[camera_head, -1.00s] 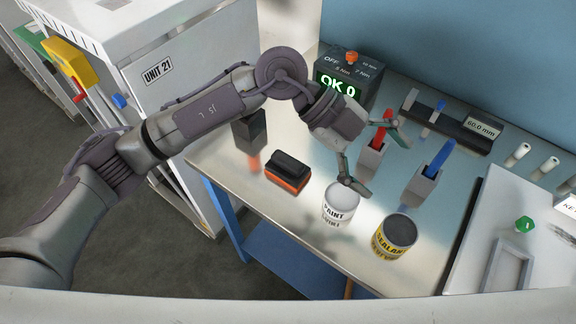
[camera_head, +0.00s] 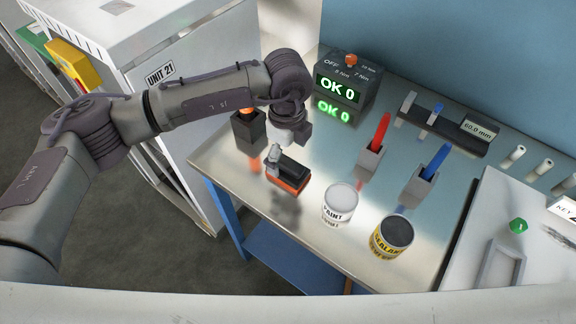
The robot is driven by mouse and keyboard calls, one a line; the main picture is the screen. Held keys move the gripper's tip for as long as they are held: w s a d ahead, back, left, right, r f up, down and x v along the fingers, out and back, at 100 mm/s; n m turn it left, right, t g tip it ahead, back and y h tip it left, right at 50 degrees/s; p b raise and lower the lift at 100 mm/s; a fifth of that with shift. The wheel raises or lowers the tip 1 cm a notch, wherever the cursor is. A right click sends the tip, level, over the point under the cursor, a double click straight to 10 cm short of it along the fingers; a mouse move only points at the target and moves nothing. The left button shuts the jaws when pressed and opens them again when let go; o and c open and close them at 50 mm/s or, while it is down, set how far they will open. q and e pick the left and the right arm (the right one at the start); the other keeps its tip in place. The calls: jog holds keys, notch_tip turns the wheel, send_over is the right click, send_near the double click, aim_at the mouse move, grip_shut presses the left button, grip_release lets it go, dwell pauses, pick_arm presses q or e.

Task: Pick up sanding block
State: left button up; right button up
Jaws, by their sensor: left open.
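The sanding block (camera_head: 291,178), black on top with an orange lower part, lies on the metal bench top near its left front edge. My left gripper (camera_head: 282,160) points down at the block, with its wrist just above and behind it. One grey finger shows at the block's left end; the other finger is hidden by the wrist or the block. The gripper is open. I cannot tell whether the finger touches the block. My right gripper is not in view.
A paint can (camera_head: 340,203) and a sealant can (camera_head: 391,237) stand right of the block. Holders with a red tool (camera_head: 378,132) and a blue tool (camera_head: 436,160) stand farther back.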

aim_at(288, 162)
pick_arm(q)
jog(key=shift+f+p, duration=0.3)
jog(key=shift+f, duration=0.05)
notch_tip(288, 162, down, 4)
jog(key=shift+s+d+r+p, duration=0.1)
jog(key=shift+r+p, duration=0.05)
jog(key=shift+p, duration=0.65)
jog(key=shift+f, duration=0.45)
jog(key=c, duration=1.4)
